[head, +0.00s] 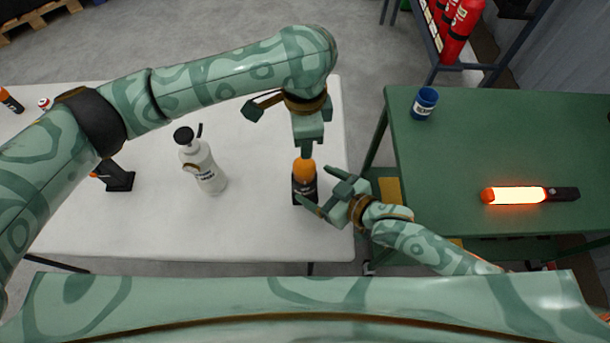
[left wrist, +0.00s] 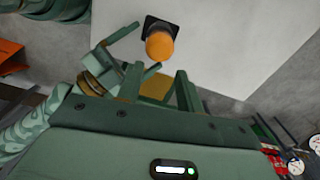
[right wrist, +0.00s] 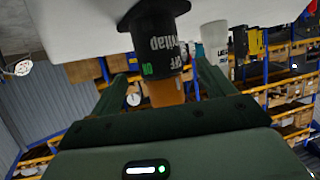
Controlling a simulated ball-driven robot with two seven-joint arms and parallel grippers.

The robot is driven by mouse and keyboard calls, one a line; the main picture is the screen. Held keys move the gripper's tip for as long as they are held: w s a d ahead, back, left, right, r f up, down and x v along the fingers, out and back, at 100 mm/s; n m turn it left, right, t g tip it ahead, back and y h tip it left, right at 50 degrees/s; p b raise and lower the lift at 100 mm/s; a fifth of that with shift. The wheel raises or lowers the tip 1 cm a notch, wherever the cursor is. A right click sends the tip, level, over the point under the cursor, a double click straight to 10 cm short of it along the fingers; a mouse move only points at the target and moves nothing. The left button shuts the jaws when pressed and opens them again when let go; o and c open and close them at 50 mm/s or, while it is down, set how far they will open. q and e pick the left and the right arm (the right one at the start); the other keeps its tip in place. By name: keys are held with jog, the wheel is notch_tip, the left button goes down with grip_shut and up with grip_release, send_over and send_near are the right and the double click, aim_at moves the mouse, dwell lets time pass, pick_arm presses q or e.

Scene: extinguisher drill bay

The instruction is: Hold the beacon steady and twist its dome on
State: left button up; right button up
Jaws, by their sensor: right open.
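The beacon (head: 304,190) stands upright on the white table near its right edge, a black body with an orange dome (head: 304,168) on top. Whether the dome is fully seated cannot be told. My left gripper (head: 306,152) points down just above the dome; its fingers are apart and empty in the left wrist view (left wrist: 158,85), with the dome (left wrist: 160,46) beyond them. My right gripper (head: 316,187) comes from the right, its open fingers on either side of the beacon. In the right wrist view, the black body (right wrist: 160,42) and dome (right wrist: 164,92) show between the spread fingers.
A white pump bottle (head: 205,168) and a black stand-like object (head: 118,179) are left of the beacon on the white table (head: 250,225). Red extinguishers (head: 460,28) stand behind.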

aim_at(304, 178)
jog(key=x, duration=0.5)
jog(key=shift+w+f, duration=0.1)
jog(key=shift+f, duration=0.05)
